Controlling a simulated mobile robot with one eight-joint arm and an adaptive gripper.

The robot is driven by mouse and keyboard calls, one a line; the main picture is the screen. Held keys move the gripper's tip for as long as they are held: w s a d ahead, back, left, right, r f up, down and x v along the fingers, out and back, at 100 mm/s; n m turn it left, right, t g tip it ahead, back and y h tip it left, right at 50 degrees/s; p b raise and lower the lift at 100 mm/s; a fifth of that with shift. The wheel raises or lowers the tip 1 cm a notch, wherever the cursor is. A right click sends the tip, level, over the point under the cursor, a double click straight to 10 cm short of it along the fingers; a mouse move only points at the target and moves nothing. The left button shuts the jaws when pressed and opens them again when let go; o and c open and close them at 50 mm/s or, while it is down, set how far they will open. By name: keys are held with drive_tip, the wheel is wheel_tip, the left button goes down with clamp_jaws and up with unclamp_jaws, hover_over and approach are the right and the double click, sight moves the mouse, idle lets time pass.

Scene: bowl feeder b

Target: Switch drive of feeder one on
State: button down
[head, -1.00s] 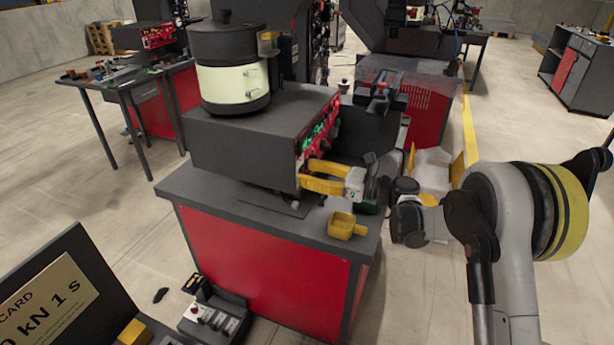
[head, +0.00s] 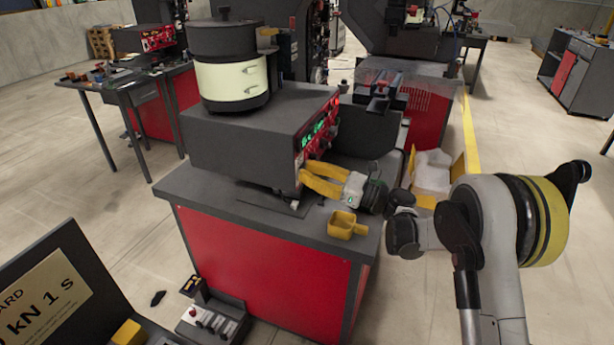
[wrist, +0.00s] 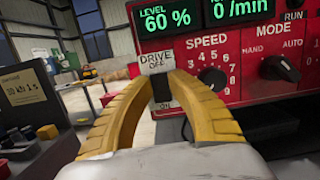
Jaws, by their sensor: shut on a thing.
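The feeder has a dark and cream bowl (head: 232,82) on a grey housing (head: 240,145). Its red control panel (head: 318,132) is on the right side. In the wrist view the panel (wrist: 235,50) shows a white "DRIVE OFF" label (wrist: 157,60). My gripper (wrist: 160,80) has its yellow fingertips just below that label, shut on a small black part, the drive switch (wrist: 160,91). The fingers hide most of the switch, so I cannot tell its exact position. In the head view my gripper (head: 302,178) reaches the panel's lower front corner.
The wrist view shows a speed knob (wrist: 212,80), a mode knob (wrist: 281,67) and a green display reading "60 %" (wrist: 167,20) near the fingers. A yellow scoop (head: 346,225) lies on the bench below my gripper. A dark vise-like device (head: 380,92) stands behind.

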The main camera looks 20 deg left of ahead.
drive_tip(key=shift+y, duration=0.5)
drive_tip(key=c, duration=1.2)
unclamp_jaws()
drive_tip(key=v, duration=1.2)
drive_tip(key=shift+r, duration=0.1)
